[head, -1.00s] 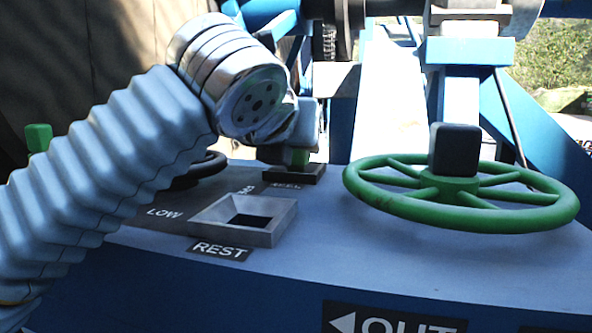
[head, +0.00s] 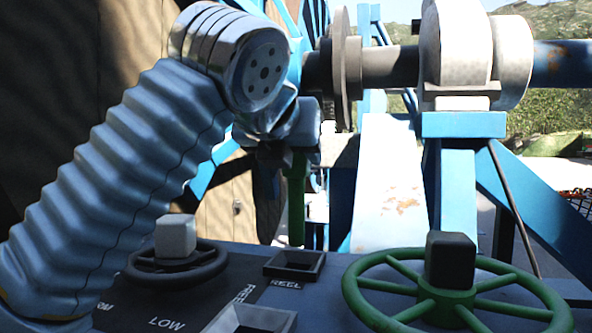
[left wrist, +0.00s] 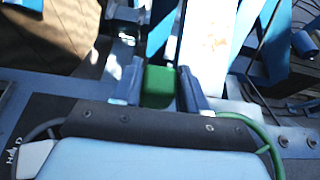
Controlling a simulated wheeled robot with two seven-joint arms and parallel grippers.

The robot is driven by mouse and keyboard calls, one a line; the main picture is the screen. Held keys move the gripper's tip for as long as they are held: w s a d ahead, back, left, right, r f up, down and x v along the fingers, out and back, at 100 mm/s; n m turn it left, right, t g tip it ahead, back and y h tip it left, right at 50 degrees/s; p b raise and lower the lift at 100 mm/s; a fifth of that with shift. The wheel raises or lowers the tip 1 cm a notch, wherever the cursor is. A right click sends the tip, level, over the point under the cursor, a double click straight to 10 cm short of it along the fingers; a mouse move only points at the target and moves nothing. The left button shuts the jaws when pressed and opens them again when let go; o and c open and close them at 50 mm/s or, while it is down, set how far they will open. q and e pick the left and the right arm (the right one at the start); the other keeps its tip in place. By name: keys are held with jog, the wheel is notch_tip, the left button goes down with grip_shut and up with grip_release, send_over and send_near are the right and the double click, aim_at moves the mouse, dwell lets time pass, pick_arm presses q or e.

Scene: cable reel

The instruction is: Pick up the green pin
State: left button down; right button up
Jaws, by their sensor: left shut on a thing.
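The green pin (head: 296,205) hangs upright below my left gripper (head: 296,150) in the head view. My left gripper is shut on its upper end. The pin's lower end is just above and behind the square dark socket (head: 312,270) marked REEL; I cannot tell the exact gap. In the left wrist view, the green top of the pin (left wrist: 158,87) shows between the two fingers of my left gripper (left wrist: 160,92). My right gripper is not in view.
A green handwheel with a black knob (head: 452,260) stands at the right of the panel. A smaller dark wheel with a grey knob (head: 175,237) is at the left. A second framed socket (head: 250,318) is at the front. Blue reel framework rises behind.

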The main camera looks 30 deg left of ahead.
pick_arm(q)
jog(key=s+d, duration=0.4)
jog(key=s, duration=1.3)
jog(key=shift+s, duration=0.2)
jog(key=shift+w, duration=0.1)
